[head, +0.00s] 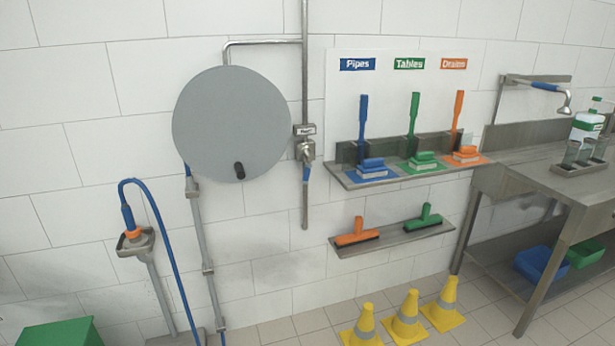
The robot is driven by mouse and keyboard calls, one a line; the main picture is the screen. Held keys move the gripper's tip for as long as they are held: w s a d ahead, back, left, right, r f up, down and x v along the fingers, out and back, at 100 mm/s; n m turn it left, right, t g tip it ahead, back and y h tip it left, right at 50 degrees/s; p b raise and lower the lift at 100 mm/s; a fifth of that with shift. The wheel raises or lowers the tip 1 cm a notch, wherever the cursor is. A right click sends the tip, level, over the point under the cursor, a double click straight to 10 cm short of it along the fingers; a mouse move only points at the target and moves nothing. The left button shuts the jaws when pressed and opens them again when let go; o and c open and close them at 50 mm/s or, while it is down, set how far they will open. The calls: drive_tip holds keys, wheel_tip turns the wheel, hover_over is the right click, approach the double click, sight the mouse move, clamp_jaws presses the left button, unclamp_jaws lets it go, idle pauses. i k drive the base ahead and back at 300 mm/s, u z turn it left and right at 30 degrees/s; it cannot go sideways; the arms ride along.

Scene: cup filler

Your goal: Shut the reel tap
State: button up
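The hose reel is a large round grey disc (232,123) on the white tiled wall, with a dark knob (239,170) low on its face. To its right, a small metal tap (306,152) sits on the vertical pipe, under a small label plate (305,130). The tap has a blue lever (305,170) that seems to point down along the pipe; its exact angle is too small to tell. A blue hose (165,235) runs below the reel to a nozzle (128,218) in a holder at left. My gripper does not show in the head view.
Right of the tap, a steel shelf (425,178) holds coloured brushes and pads. A lower shelf (400,240) holds two squeegees. Several yellow cones (405,320) stand on the floor below. A steel table (560,185) is at right, and a green box (60,333) at bottom left.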

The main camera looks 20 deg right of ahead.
sight(307, 174)
drive_tip(key=u, duration=1.1)
drive_tip(key=i, duration=0.55)
drive_tip(key=u, duration=0.1)
